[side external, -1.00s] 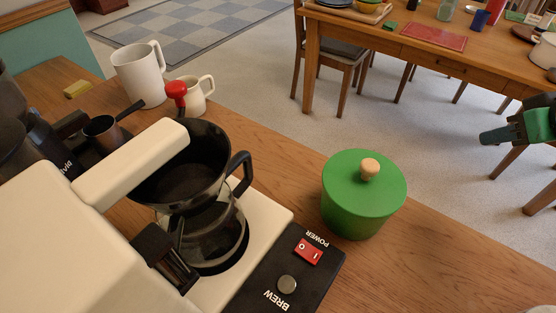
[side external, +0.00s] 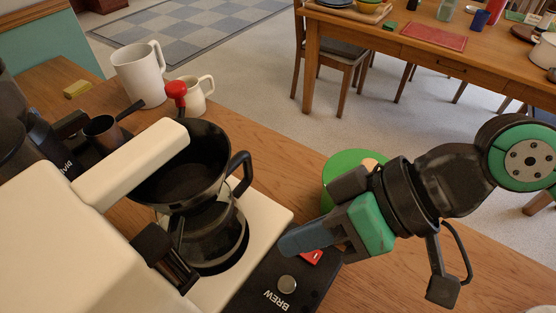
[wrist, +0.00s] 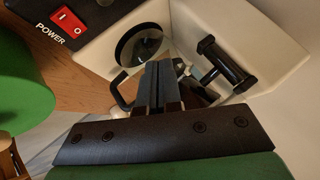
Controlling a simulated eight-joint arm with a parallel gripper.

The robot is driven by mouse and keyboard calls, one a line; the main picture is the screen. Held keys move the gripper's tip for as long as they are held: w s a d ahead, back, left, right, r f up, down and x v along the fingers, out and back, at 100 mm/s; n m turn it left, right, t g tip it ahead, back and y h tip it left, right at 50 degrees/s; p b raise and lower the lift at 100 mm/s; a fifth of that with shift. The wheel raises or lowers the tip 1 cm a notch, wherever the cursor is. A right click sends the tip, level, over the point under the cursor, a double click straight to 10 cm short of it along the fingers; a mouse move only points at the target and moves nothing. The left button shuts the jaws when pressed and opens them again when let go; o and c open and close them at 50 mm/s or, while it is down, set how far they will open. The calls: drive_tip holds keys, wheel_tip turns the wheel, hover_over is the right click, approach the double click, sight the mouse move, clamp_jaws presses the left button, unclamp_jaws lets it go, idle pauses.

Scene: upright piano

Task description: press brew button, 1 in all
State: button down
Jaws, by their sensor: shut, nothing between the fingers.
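The round silver brew button (side external: 287,284) sits on the black control panel (side external: 262,272) at the front of the cream coffee maker (side external: 60,250), beside the white word BREW. My gripper (side external: 284,246) is shut and empty, in from the right. In the side view its tips appear just above and behind the button, apart from it, over the panel's upper end. The red power switch (side external: 313,257) is partly hidden by my gripper; it shows fully in the wrist view (wrist: 68,21).
A green lidded pot (side external: 340,168) stands right of the machine, partly behind my gripper. The carafe with its black filter holder (side external: 180,170) stands on the machine. A white pitcher (side external: 138,75) and cup (side external: 196,95) are behind. The right counter is mostly clear.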

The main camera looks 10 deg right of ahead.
sight(293, 285)
drive_tip(key=shift+s+a, duration=0.3)
drive_tip(key=shift+f, duration=0.1)
drive_tip(key=shift+f, duration=4.25)
drive_tip(key=shift+r, duration=2.5)
